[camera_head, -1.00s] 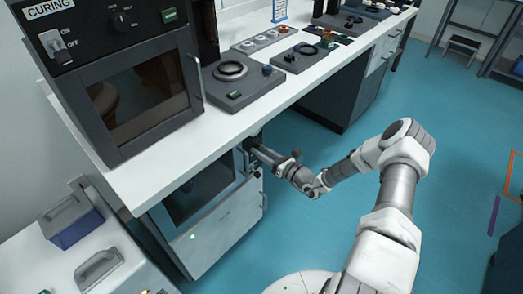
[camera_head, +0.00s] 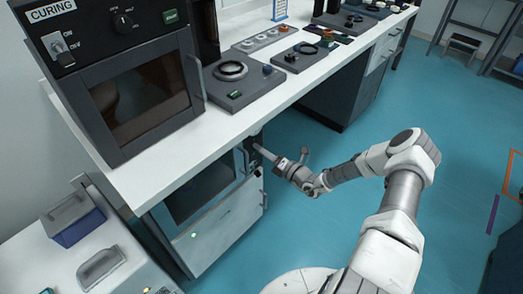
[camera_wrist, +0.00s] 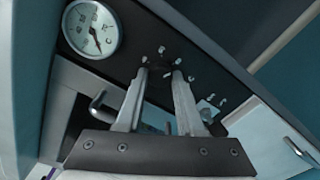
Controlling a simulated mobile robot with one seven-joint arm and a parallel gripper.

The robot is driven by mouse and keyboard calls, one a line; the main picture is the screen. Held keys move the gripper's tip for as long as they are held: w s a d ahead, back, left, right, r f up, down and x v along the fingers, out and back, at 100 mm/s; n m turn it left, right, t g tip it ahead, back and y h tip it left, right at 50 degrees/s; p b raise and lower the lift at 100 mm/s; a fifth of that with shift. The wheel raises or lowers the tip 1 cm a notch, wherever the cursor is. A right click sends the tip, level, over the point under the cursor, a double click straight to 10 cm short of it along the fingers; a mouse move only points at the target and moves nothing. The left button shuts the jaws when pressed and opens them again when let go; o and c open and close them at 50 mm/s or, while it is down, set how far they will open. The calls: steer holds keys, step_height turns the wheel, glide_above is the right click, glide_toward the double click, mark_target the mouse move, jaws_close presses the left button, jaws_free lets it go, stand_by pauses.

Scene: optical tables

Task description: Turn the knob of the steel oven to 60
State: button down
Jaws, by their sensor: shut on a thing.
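The steel oven (camera_head: 226,222) stands under the white bench, with a dark-windowed door. In the wrist view its dark control panel (camera_wrist: 120,58) carries a ring of white marks, too small to read. My gripper (camera_head: 257,147) reaches the panel at the oven's upper right. In the wrist view my gripper (camera_wrist: 160,74) has both fingertips at the middle of the marks, shut on the dark knob (camera_wrist: 160,80). The knob is mostly hidden between the fingers and its pointer cannot be made out.
A round white gauge (camera_wrist: 92,28) sits beside the marks. A metal handle (camera_wrist: 104,104) shows below it. The bench top (camera_head: 180,145) overhangs the oven; a curing oven (camera_head: 120,90) stands on it.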

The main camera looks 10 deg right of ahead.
steer(key=shift+m, duration=0.4)
steer(key=c, duration=0.5)
jaws_free()
steer(key=shift+s, duration=0.1)
steer(key=p+v, duration=0.1)
steer(key=v, duration=1.6)
steer(key=shift+s+d+p, duration=0.1)
steer(key=shift+p, duration=0.3)
steer(key=shift+r, duration=0.15)
